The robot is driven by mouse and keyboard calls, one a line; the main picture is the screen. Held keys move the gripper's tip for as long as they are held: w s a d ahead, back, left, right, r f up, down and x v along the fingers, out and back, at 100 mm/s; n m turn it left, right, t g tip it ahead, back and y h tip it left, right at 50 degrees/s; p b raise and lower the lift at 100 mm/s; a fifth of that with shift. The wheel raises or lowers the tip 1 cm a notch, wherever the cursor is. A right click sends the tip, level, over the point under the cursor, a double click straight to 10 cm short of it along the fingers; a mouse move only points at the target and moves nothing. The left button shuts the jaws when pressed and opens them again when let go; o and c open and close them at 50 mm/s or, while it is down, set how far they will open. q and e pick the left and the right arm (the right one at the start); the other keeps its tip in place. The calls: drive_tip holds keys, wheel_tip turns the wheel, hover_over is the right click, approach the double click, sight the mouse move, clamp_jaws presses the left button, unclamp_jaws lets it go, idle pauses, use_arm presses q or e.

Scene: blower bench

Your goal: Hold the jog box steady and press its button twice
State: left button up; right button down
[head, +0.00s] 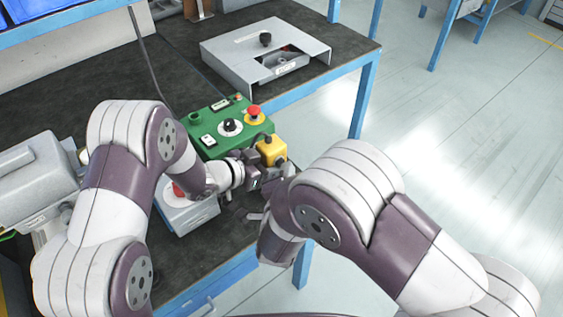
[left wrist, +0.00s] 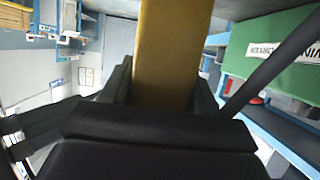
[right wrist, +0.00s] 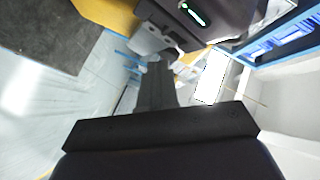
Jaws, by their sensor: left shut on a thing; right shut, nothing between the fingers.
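The yellow jog box (head: 272,150) is held up at the front right of the green control panel. My left gripper (head: 268,172) is shut on it. In the left wrist view the yellow jog box (left wrist: 172,55) stands between the two dark fingers. My right gripper (head: 285,180) is shut and empty, close beside the left gripper and just below the box. I cannot make out the button clearly.
The green control panel (head: 207,146) has a red emergency knob and a black dial. A grey box (head: 190,217) with a red button lies under my left forearm. A grey metal housing (head: 225,50) sits at the back. A dark cable hangs down at the left. Open floor lies right.

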drive_tip(key=shift+w+a, duration=0.1)
drive_tip(key=shift+w, duration=0.05)
idle(0.4)
drive_tip(key=shift+s+d, duration=0.45)
drive_tip(key=shift+s, duration=0.2)
drive_tip(key=shift+s+d, duration=0.75)
drive_tip(key=shift+s, duration=0.3)
drive_tip(key=shift+s+d, duration=0.75)
drive_tip(key=shift+s, duration=0.25)
idle(0.8)
drive_tip(key=shift+r, duration=0.1)
idle(0.9)
